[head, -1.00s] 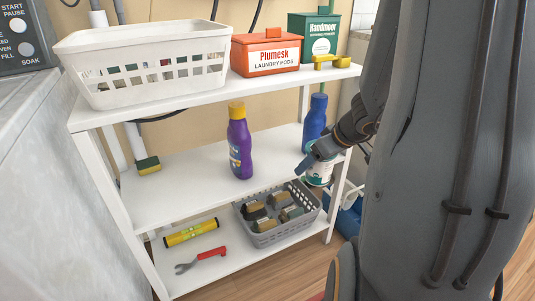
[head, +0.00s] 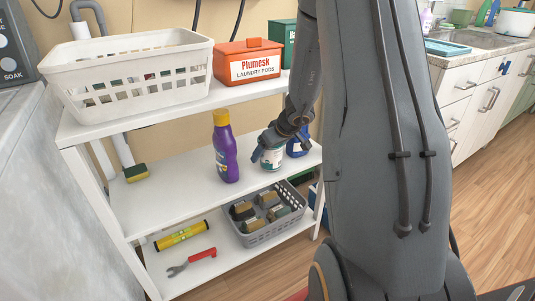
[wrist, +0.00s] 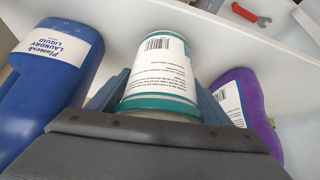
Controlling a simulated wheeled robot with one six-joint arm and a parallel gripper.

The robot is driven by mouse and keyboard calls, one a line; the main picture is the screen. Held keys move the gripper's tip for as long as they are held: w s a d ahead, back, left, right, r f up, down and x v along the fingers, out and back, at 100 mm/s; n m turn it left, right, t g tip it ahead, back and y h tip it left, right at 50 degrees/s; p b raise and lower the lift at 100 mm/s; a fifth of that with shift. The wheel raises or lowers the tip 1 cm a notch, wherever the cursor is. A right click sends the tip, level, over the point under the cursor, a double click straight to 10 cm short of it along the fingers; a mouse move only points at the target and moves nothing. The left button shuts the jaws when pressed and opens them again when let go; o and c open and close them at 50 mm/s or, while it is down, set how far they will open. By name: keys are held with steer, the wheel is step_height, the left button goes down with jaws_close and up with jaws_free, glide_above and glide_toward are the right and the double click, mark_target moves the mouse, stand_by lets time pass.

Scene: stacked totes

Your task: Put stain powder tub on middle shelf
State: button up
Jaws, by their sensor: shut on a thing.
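The stain powder tub (head: 272,157), white with teal bands, is upright at the middle shelf (head: 160,196), between the purple bottle and the blue bottle. My gripper (head: 271,150) is shut on it. In the wrist view the tub (wrist: 160,75) sits between my two fingers, with its barcode label showing. Whether the tub's base touches the shelf I cannot tell.
A purple bottle (head: 224,150) stands left of the tub, and a blue laundry liquid bottle (wrist: 50,70) stands close on its other side. A sponge (head: 136,173) lies at the shelf's left end. Free shelf lies left of the purple bottle. The upper shelf holds a white basket (head: 130,80) and an orange pods box (head: 247,62).

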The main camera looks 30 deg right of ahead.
steer(key=shift+f, duration=0.3)
steer(key=shift+f+b, duration=0.15)
steer(key=shift+b, duration=0.15)
steer(key=o, duration=1.3)
steer(key=shift+s+d+r+p, duration=0.1)
steer(key=shift+s+r+p, duration=0.05)
steer(key=shift+r+p, duration=0.3)
steer(key=p+v, duration=0.2)
steer(key=v, duration=0.9)
steer(key=shift+s, duration=0.1)
steer(key=shift+s+r, duration=0.1)
